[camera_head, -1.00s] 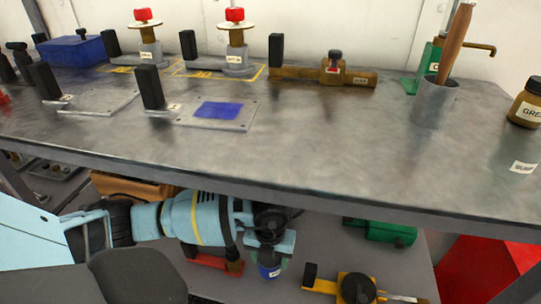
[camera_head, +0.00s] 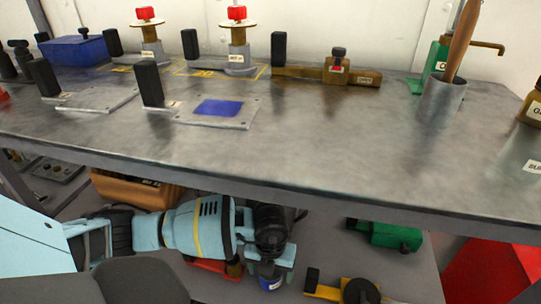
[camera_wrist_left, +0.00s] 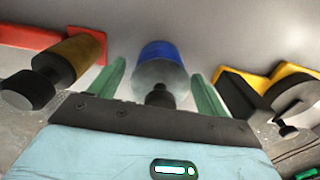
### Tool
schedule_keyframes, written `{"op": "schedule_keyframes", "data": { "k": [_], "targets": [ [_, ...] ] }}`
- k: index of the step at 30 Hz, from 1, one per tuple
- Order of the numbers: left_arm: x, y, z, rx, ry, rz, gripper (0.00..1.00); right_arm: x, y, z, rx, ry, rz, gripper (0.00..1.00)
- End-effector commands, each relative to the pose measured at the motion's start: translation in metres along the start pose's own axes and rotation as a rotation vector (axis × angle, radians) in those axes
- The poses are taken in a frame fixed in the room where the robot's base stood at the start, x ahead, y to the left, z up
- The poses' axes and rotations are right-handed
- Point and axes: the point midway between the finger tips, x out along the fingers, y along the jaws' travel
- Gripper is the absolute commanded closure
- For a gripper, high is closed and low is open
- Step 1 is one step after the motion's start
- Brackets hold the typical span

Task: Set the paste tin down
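The tin between my left fingers, which I take for the paste tin (camera_wrist_left: 160,72), has a pale grey body, a blue end and a black knob. In the head view, only a blue and white bit of it (camera_head: 271,284) shows below my left gripper (camera_head: 269,270); the rest is hidden. In the left wrist view, the two green fingers of my left gripper (camera_wrist_left: 158,88) stand on either side of the tin, with a thin gap on each side. The tin is at the lower grey shelf (camera_head: 325,250). Its label cannot be read. My right gripper is not in view.
A red piece with a brown, black-capped part (camera_wrist_left: 75,58) lies left of the gripper, a yellow and black tool (camera_wrist_left: 265,95) close on the right. A green item (camera_head: 385,234) and a red box (camera_head: 490,272) are farther right. The bench top (camera_head: 300,140) overhangs the shelf.

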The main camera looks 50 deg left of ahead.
Motion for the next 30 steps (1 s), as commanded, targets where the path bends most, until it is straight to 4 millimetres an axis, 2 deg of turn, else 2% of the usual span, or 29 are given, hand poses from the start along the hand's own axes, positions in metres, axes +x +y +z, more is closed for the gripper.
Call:
{"op": "schedule_keyframes", "data": {
  "k": [6, 10, 24, 30],
  "targets": [
    [-0.001, 0.0, 0.0, 0.0, 0.0, 0.0, 0.24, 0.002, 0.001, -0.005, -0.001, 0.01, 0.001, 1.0],
    [-0.01, 0.0, 0.001, -0.001, -0.002, -0.001, 0.24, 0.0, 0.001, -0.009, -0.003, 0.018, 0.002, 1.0],
    [-0.098, -0.001, 0.001, 0.0, -0.005, -0.003, 0.24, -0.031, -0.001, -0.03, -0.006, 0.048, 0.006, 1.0],
    [-0.119, 0.0, 0.001, -0.001, -0.002, -0.002, 0.24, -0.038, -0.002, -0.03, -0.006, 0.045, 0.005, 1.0]
  ]
}}
